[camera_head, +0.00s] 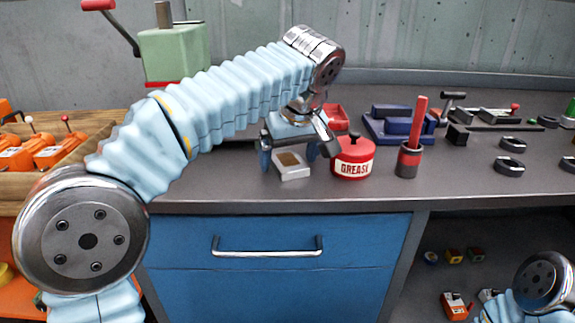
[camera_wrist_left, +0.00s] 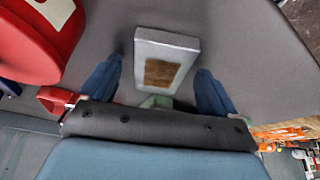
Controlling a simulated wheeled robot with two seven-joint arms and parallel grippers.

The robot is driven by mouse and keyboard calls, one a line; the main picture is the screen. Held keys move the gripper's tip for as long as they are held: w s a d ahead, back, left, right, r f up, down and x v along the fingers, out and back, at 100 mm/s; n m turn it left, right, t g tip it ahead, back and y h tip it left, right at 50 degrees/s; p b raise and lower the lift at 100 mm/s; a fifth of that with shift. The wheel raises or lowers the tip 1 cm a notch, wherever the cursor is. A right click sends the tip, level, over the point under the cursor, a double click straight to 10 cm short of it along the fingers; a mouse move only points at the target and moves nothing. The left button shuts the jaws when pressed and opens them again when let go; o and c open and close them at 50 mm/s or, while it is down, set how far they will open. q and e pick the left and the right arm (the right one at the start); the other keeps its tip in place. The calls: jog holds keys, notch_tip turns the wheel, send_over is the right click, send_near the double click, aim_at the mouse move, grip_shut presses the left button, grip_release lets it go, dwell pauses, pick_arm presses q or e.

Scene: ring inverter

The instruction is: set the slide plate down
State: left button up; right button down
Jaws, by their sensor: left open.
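The slide plate, as I take it, is a pale grey block (camera_head: 292,173) with a brown patch on top. It lies on the bench near the front edge, left of the grease tin. My left gripper (camera_head: 289,156) is open at the plate, its two blue fingers apart. In the left wrist view the plate (camera_wrist_left: 180,47) shows between and beyond the fingertips (camera_wrist_left: 158,72), with a gap on each side. A small pale green piece (camera_wrist_left: 155,101) shows between the fingers; I cannot tell what it is. My right gripper is out of view.
A red grease tin (camera_head: 353,158) stands close to the right of my left gripper. A dark cup with a red stick (camera_head: 408,160) is further right. Black rings (camera_head: 509,167) lie at the right. A wooden crate (camera_head: 20,185) is at the left. A blue drawer (camera_head: 280,285) is below.

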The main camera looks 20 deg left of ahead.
pick_arm(q)
jog(key=shift+r, duration=0.1)
grip_shut()
dwell(0.5)
